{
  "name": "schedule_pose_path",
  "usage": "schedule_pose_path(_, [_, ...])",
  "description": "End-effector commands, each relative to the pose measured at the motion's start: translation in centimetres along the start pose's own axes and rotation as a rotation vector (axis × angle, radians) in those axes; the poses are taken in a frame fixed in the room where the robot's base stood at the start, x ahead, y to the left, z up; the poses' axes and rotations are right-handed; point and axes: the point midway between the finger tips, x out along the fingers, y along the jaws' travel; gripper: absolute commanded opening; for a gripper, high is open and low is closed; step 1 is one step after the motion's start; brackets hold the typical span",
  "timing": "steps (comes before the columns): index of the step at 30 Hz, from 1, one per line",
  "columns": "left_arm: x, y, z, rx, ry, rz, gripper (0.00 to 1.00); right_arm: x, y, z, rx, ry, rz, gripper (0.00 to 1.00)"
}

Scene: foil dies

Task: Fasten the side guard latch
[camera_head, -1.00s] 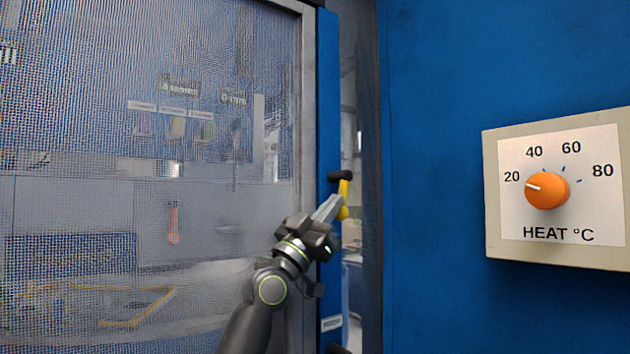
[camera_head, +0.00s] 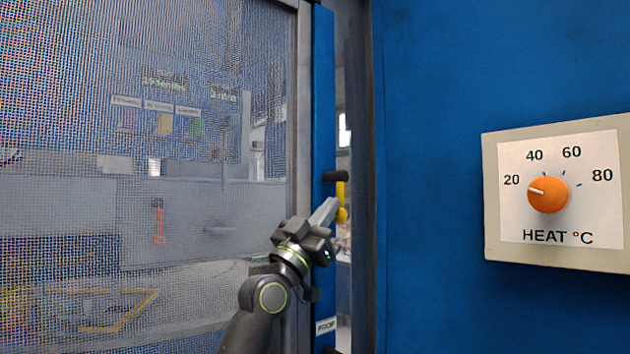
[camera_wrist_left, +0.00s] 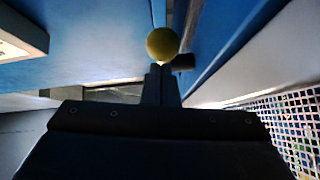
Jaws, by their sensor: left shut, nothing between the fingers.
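The side guard is a mesh panel (camera_head: 140,215) in a grey frame (camera_head: 304,120), with a blue post (camera_head: 323,110) at its right edge. The latch has a yellow handle (camera_head: 341,192) hanging roughly upright below a black piece (camera_head: 335,176), with a yellow ball at its lower end (camera_head: 342,215). My left gripper (camera_head: 328,207) is shut and empty, its fingertips close beside the yellow handle and ball. In the left wrist view the ball (camera_wrist_left: 162,43) appears just beyond the shut fingertips (camera_wrist_left: 162,70); I cannot tell whether they touch. The right gripper is out of view.
A large blue panel (camera_head: 430,130) stands right of the latch, beyond a narrow gap. It carries a heat control box (camera_head: 505,235) with an orange knob (camera_head: 548,195). Behind the mesh are colored labels and equipment.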

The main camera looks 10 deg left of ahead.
Motion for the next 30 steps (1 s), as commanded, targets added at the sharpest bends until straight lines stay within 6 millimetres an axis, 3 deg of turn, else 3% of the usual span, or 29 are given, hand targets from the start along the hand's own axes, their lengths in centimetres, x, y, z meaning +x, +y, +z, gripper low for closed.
schedule_pose_path(15, [5.8, -0.9, -6.3, 0.001, 0.002, 0.001, 0.00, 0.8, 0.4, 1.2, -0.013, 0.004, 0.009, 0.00])
schedule_pose_path(30, [6.7, -1.1, -7.2, 0.000, 0.000, 0.000, 0.00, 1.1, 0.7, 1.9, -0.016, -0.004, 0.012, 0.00])
